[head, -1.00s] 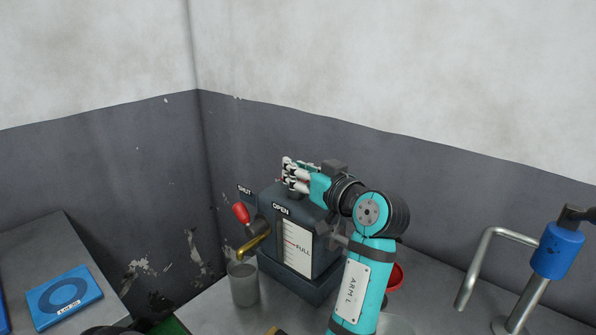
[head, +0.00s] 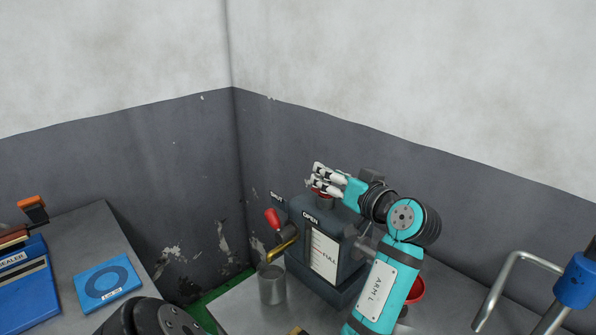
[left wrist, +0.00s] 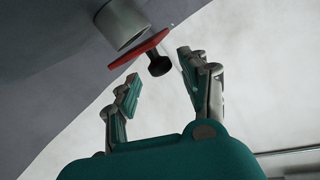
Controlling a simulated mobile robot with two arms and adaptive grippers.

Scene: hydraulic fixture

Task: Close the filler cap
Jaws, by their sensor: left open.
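The hydraulic tank (head: 350,238) is a dark grey box with a FULL sight gauge (head: 323,256) on its front. In the left wrist view its grey filler neck (left wrist: 121,22) shows with the filler cap (left wrist: 138,49), a red flap with a black knob (left wrist: 159,66). The flap stands at a slant by the neck's mouth; I cannot tell how far apart they are. My left gripper (head: 318,181) is above the tank top, its fingers hiding most of the cap. In the left wrist view the left gripper (left wrist: 160,72) is open, the knob near its fingertips, not gripped. My right gripper is out of view.
A red-handled lever (head: 273,219) and brass spout (head: 284,250) stick out at the tank's left above a grey cup (head: 272,286). A red bowl (head: 417,289) is partly behind my left arm. A blue clamp with bent pipe (head: 577,280) stands at right. Walls close in behind.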

